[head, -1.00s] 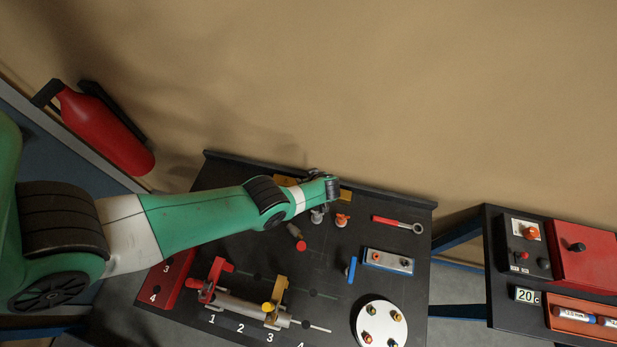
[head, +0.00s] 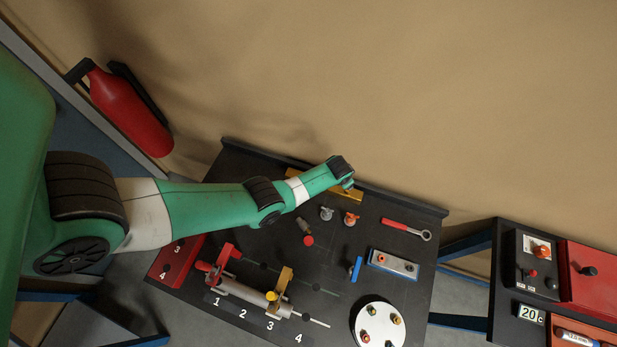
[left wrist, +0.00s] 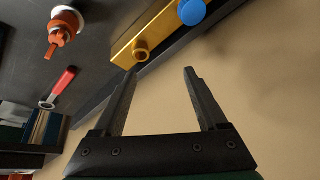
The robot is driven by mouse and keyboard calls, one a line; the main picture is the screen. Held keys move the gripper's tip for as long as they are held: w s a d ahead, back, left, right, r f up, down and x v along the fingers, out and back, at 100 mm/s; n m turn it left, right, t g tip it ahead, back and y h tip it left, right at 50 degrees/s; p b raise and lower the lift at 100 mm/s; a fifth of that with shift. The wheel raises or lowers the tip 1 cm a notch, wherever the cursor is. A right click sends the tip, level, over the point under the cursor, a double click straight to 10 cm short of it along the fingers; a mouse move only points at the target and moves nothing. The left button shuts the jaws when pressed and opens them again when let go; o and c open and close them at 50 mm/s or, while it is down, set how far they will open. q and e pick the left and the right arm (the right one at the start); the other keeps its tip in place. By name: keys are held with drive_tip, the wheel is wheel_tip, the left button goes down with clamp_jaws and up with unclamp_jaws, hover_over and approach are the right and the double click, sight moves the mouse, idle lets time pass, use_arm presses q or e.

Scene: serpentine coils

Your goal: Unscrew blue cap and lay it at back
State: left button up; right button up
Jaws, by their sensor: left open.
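The blue cap (left wrist: 192,12) sits on the yellow block (left wrist: 170,28) at the top of the left wrist view. A bare brass stud (left wrist: 141,49) stands out from the same block, left of the cap. In the head view the yellow block (head: 374,195) lies along the table's back edge, partly behind my arm, and the cap is hidden. My left gripper (left wrist: 160,71) is open with nothing between its fingers. Its fingertips are below the block in the picture, apart from the cap. My right gripper is in neither view.
An orange-handled fitting (head: 351,218) and a grey one (head: 326,213) stand in front of the block. A red-handled wrench (head: 405,229) lies to the right. The table's raised back edge (head: 425,207) and the wall are close behind the block.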

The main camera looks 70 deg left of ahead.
use_arm(q)
drive_tip(key=s+a+r+t+h+p, duration=0.1)
drive_tip(key=s+a+t, duration=0.25)
drive_tip(key=s, duration=0.85)
drive_tip(key=b+x, duration=0.8)
drive_tip(key=b, duration=0.1)
drive_tip(key=shift+d+f, duration=0.1)
drive_tip(key=shift+f, duration=0.2)
drive_tip(key=shift+w+f+b, duration=0.2)
drive_tip(key=shift+w+b, duration=0.1)
drive_tip(key=shift+r, duration=0.1)
clamp_jaws()
